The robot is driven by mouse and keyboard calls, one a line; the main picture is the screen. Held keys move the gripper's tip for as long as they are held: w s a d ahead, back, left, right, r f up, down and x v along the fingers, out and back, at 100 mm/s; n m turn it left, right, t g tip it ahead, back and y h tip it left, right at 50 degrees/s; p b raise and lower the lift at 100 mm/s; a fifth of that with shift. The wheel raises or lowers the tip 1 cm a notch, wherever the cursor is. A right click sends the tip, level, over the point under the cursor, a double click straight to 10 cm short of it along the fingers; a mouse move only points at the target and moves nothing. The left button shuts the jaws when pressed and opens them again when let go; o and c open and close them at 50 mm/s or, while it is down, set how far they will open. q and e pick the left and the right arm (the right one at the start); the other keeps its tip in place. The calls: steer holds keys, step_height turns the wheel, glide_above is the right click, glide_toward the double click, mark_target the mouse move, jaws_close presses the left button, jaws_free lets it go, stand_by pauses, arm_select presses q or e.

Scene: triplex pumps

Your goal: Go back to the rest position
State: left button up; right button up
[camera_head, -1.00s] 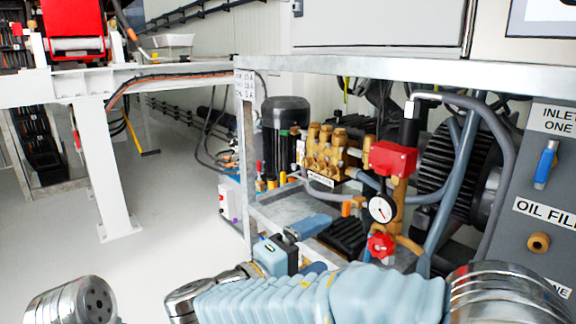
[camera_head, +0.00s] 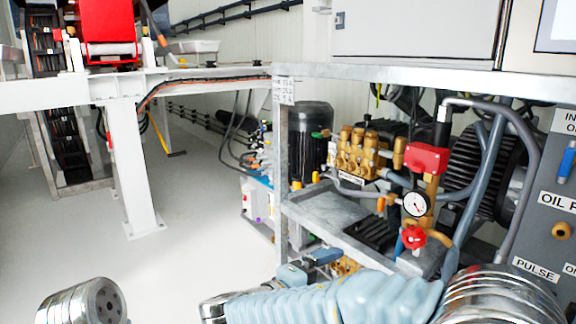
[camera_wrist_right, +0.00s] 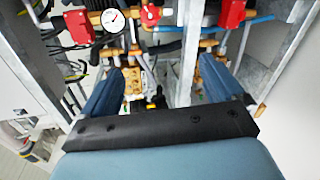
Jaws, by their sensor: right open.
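My right gripper (camera_head: 312,262) is in the lower middle of the head view, at the end of my blue-sleeved right arm, in front of the pump frame's lower shelf. In the right wrist view its two blue fingers (camera_wrist_right: 162,78) stand wide apart with nothing held between them. The red handwheel (camera_head: 413,237) and the pressure gauge (camera_head: 415,204) are to the right of it in the head view. They seem apart from the gripper. My left gripper is not in view; only a metal part of my left arm shows at the bottom left.
The brass pump head (camera_head: 356,153) and black motor (camera_head: 310,143) sit in the metal frame (camera_head: 281,175). A grey labelled panel (camera_head: 552,205) stands at the right. A white table leg (camera_head: 133,165) stands left. The grey floor (camera_head: 200,220) between is clear.

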steer(key=d+f+n+g+y+p, duration=0.1)
steer(key=d+f+n+g+y, duration=0.2)
steer(key=f, duration=1)
steer(key=s+f+m+g+y+p, duration=0.2)
steer(key=s+f+m+y, duration=0.2)
steer(key=f, duration=0.4)
steer(key=s+d+f+m+g+y+p, duration=0.1)
steer(key=s+f+m+g+y+p, duration=0.1)
steer(key=s+f+m+y, duration=0.3)
steer(key=s+f+m+g+y+p, duration=0.2)
steer(key=s+f+m+y, duration=0.2)
steer(key=f, duration=0.9)
steer(key=s+m, duration=0.1)
steer(key=s, duration=0.1)
steer(key=shift+s+d+y, duration=0.25)
steer(key=shift+s+y, duration=0.05)
steer(key=shift+r, duration=0.1)
